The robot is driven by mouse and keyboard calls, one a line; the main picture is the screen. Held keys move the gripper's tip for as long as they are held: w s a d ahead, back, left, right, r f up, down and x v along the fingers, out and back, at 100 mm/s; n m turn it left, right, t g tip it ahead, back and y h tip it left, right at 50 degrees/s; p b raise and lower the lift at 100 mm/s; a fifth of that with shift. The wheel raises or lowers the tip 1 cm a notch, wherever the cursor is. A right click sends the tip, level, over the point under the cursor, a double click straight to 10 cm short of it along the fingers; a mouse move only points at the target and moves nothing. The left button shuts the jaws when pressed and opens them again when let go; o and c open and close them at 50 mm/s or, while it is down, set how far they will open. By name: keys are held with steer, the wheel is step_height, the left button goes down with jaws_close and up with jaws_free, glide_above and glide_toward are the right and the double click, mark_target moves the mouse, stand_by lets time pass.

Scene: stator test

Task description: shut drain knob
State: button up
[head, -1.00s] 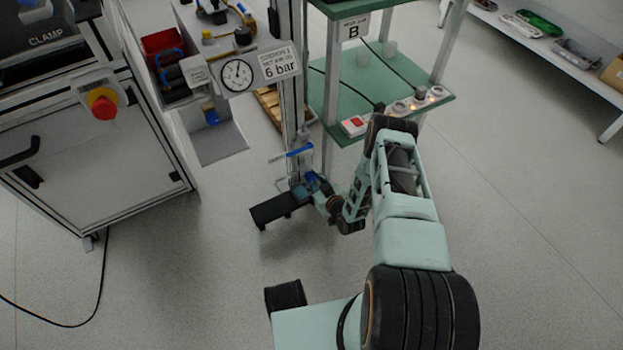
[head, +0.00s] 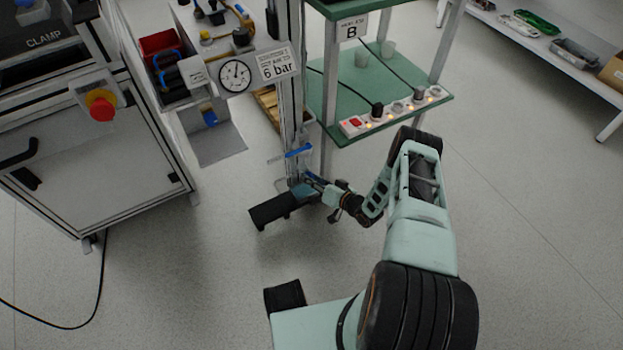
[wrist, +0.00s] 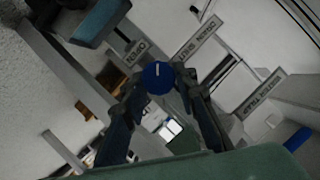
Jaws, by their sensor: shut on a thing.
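The drain knob (wrist: 158,79) is round and blue with a short white mark pointing up in the wrist view, between the OPEN label (wrist: 133,52) and the DRAIN SHUT label (wrist: 198,38). My gripper (wrist: 160,80) is shut on the knob, one dark finger at each side of it. In the head view my gripper (head: 312,180) is low beside the metal post; the knob cannot be made out there.
A WATER TRAP label (wrist: 262,93) is in the wrist view. In the head view a blue-topped part (head: 299,151) sits just above my gripper on the post (head: 291,95). The green-shelved rack (head: 372,100) stands right of it. Floor at the front is open.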

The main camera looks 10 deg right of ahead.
steer(key=shift+w, duration=0.1)
stand_by(0.4)
steer(key=o, duration=1.1)
steer(key=shift+o, duration=0.2)
steer(key=v, duration=1.2)
steer(key=shift+d+f, duration=0.1)
steer(key=shift+d, duration=0.05)
